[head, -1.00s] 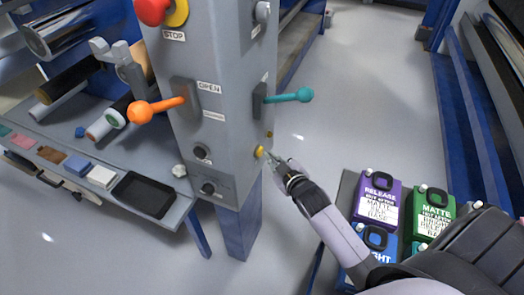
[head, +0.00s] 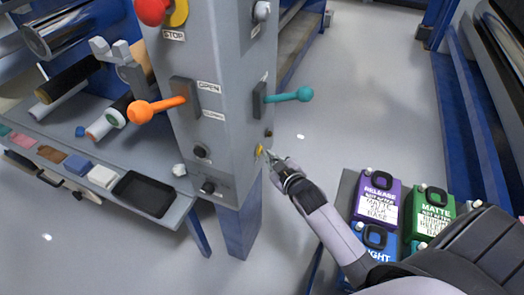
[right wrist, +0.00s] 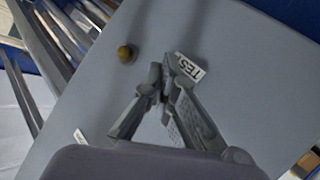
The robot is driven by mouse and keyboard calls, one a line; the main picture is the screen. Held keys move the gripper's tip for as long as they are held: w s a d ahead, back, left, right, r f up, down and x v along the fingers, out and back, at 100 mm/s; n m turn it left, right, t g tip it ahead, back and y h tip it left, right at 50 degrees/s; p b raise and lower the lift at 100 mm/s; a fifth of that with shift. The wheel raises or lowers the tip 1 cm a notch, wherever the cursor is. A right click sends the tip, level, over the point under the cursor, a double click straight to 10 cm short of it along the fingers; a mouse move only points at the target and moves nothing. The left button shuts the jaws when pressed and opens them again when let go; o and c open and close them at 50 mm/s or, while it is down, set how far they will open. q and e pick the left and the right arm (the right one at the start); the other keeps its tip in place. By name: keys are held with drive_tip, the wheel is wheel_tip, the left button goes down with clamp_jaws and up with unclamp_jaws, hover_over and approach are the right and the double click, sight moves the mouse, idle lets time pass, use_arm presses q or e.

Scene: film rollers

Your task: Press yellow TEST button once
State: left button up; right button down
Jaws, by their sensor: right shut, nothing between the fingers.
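The yellow button (head: 259,150) is low on the right side face of the grey control column (head: 232,105). My right gripper (head: 269,154) is shut and empty, its tips right at the button. I cannot tell whether they touch it. In the right wrist view, the closed fingertips (right wrist: 169,68) are over the panel beside a white label (right wrist: 189,67) reading "TES", partly covered. A small brownish-yellow knob (right wrist: 125,54) sits to their left; the spot behind the fingers is hidden. My left gripper is not in view.
Above the yellow button are a small dark knob (head: 268,133) and a teal lever (head: 303,94). An orange lever (head: 140,111) and red stop button (head: 153,10) are on the front. Purple (head: 370,188) and green (head: 437,207) containers stand at lower right.

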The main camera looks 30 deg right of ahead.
drive_tip(key=shift+w, duration=0.15)
drive_tip(key=shift+r, duration=0.1)
idle(0.3)
drive_tip(key=shift+s+d+p, duration=0.5)
drive_tip(key=shift+s+p, duration=0.05)
drive_tip(key=shift+s, duration=0.15)
drive_tip(key=shift+s+d+p, duration=1)
drive_tip(key=shift+s+d, duration=0.65)
drive_tip(key=shift+s, duration=0.3)
